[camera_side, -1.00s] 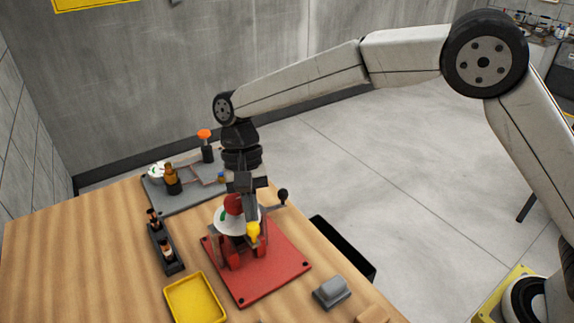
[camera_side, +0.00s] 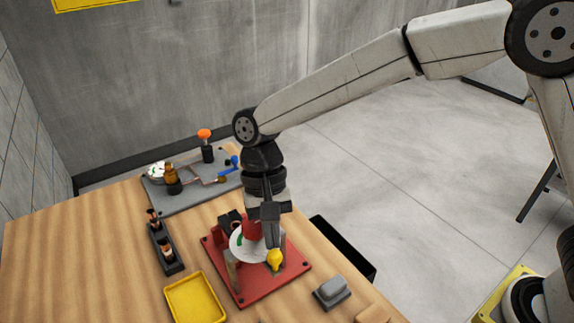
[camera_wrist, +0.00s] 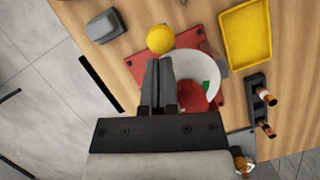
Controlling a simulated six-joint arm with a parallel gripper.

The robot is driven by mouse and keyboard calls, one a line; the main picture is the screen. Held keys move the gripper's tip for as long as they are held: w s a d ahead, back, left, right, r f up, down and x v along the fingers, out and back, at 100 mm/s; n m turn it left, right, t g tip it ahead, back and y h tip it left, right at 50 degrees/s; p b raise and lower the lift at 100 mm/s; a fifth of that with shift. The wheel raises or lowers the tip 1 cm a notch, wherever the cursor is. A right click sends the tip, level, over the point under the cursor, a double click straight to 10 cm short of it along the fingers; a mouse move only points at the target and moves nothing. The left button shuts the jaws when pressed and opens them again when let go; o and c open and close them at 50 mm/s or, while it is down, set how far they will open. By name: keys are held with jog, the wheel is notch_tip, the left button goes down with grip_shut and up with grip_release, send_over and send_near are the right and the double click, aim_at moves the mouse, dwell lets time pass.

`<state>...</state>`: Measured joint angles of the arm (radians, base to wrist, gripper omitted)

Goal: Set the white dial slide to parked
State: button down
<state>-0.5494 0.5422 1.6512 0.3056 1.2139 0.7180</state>
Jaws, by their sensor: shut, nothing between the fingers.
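The white dial (camera_side: 241,243) with a green mark sits on a red fixture on the red base plate (camera_side: 289,253). In the wrist view the white dial (camera_wrist: 207,72) is partly behind my fingers. A yellow knob (camera_side: 275,257) is at the dial's front right edge; it also shows in the wrist view (camera_wrist: 160,39), just past my fingertips. My gripper (camera_side: 272,240) points down over the dial's right side, its tips close to the yellow knob. The fingers are together and empty in the wrist view (camera_wrist: 159,62). I cannot tell whether they touch the knob.
A yellow tray (camera_side: 195,299) and a black rack with small bottles (camera_side: 165,249) are on the left. A grey block (camera_side: 332,291) is at the right. A grey board (camera_side: 187,199) with copper tube stands behind. A black bin (camera_side: 343,249) is beyond the table edge.

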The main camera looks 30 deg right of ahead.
jog(key=shift+s, duration=0.1)
jog(key=v, duration=1)
dwell(0.5)
jog(key=s+d+f+n+t, duration=0.1)
jog(key=d+f+t, duration=0.45)
jog(key=d, duration=0.85)
jog(key=s+d+f+n, duration=0.1)
jog(key=s+d+f, duration=0.3)
jog(key=d, duration=0.2)
jog(key=s+d+f+n+t+h, duration=0.1)
jog(key=s+d+f, duration=0.3)
jog(key=s+d, duration=0.1)
jog(key=shift+s+d+n, duration=0.2)
jog(key=shift+d+n, duration=0.1)
jog(key=shift+d, duration=0.25)
jog(key=shift+w, duration=0.15)
